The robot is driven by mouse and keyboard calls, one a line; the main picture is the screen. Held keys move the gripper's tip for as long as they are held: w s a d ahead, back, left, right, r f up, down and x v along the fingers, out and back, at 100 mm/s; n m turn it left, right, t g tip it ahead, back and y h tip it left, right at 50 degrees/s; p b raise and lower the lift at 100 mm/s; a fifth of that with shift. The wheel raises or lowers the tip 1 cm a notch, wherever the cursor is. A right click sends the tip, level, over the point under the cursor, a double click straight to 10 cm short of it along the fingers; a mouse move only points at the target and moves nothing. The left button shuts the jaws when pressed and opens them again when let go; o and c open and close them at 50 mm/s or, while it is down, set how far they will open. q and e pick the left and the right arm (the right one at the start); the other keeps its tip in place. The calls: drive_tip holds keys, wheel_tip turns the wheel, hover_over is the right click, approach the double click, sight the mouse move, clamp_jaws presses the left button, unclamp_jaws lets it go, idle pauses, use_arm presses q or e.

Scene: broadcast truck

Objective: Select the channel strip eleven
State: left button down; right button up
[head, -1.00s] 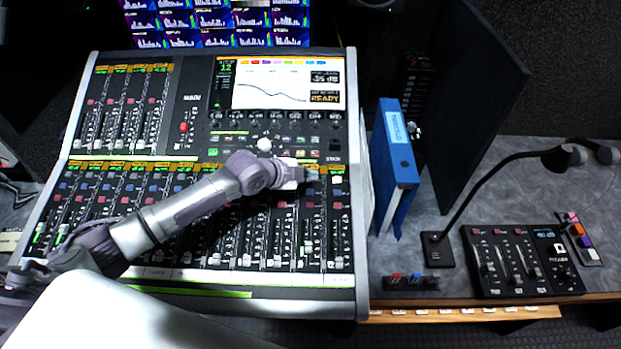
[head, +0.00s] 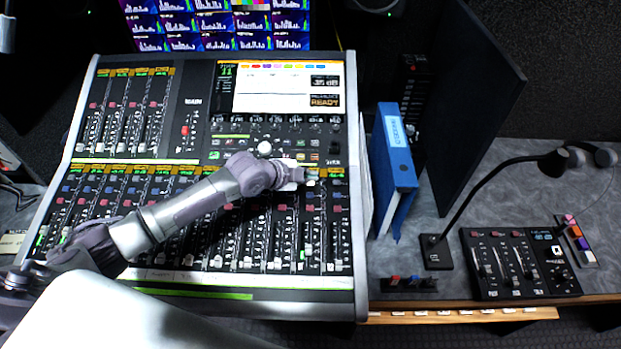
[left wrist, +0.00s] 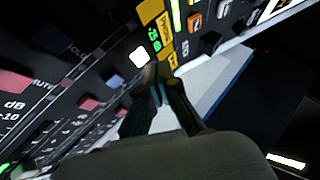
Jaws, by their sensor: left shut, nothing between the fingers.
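The mixing console (head: 352,230) has a lower bank of channel strips and a screen (head: 290,80) that shows a green 11 and READY. My left arm reaches across the lower strips. My left gripper (head: 310,175) is shut and empty near the top of the strips second from the right. A lit white button (head: 311,183) shows by its fingertips. In the left wrist view the left gripper (left wrist: 162,80) is just beside a lit white button (left wrist: 139,56), below yellow labels; I cannot tell whether they touch. My right gripper is not in view.
A blue binder (head: 396,160) stands right of the console, beside a dark upright panel (head: 470,110). A gooseneck microphone (head: 480,200) and a small control panel (head: 520,262) are on the desk to the right. Monitors (head: 215,22) are behind the console.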

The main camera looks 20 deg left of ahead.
sight(308, 190)
use_arm(q)
drive_tip(key=shift+r, duration=0.1)
drive_tip(key=r+p, duration=0.4)
drive_tip(key=shift+s+d+r+p, duration=0.1)
drive_tip(key=shift+s+r+p, duration=0.25)
drive_tip(key=shift+r, duration=0.05)
idle(0.4)
idle(0.5)
